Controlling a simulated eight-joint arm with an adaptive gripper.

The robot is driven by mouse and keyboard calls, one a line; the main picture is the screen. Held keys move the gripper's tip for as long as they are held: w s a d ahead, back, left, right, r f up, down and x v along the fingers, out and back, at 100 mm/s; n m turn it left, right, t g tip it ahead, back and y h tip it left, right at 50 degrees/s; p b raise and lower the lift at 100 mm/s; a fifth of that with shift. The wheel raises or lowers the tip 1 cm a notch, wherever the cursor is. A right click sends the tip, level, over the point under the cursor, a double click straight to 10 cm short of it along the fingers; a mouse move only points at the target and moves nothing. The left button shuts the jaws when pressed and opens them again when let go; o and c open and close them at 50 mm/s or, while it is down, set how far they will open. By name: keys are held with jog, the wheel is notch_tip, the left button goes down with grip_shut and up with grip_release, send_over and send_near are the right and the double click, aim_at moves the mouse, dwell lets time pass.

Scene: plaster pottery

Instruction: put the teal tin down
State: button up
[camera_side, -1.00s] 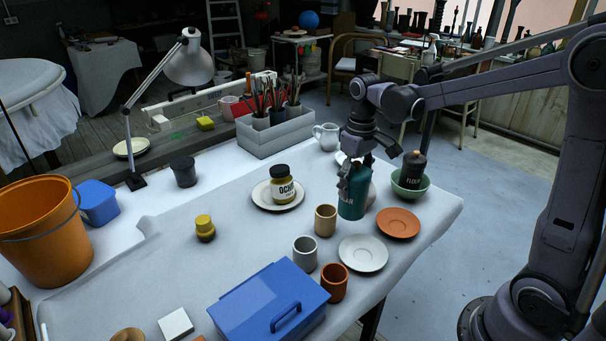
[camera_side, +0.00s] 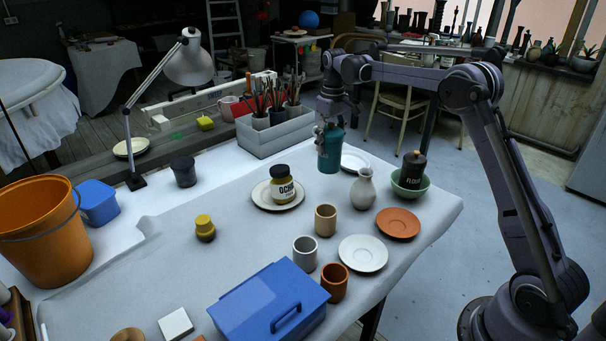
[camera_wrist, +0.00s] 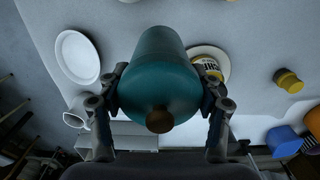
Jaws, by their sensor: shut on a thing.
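The teal tin (camera_side: 330,154) is in my gripper (camera_side: 326,131) toward the back of the table, left of a white plate (camera_side: 355,160). In the wrist view the tin (camera_wrist: 160,75) lies between the two fingers of my gripper (camera_wrist: 162,88), which touch its sides. Its brown knob (camera_wrist: 159,119) points toward the wrist camera. The tin looks upright in the side view. Whether its base is clear of the cloth or touching it is hard to tell. The tin's label is turned out of sight.
A white vase (camera_side: 363,189) and a green bowl (camera_side: 396,190) holding the dark flour tin (camera_side: 413,167) stand to the right. The ochre jar (camera_side: 283,186) sits on a plate to the left. A grey brush caddy (camera_side: 272,138) stands behind. White cloth is bare between jar and vase.

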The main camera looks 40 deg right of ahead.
jog(key=w+d+f, duration=0.4)
jog(key=w+d, duration=0.1)
jog(key=d, duration=0.2)
notch_tip(320, 180, down, 6)
jog(key=shift+f, duration=0.15)
dwell(0.5)
jog(key=shift+w+a+f, duration=0.1)
jog(key=shift+f, duration=0.5)
dwell(0.5)
jog(key=o, duration=1.3)
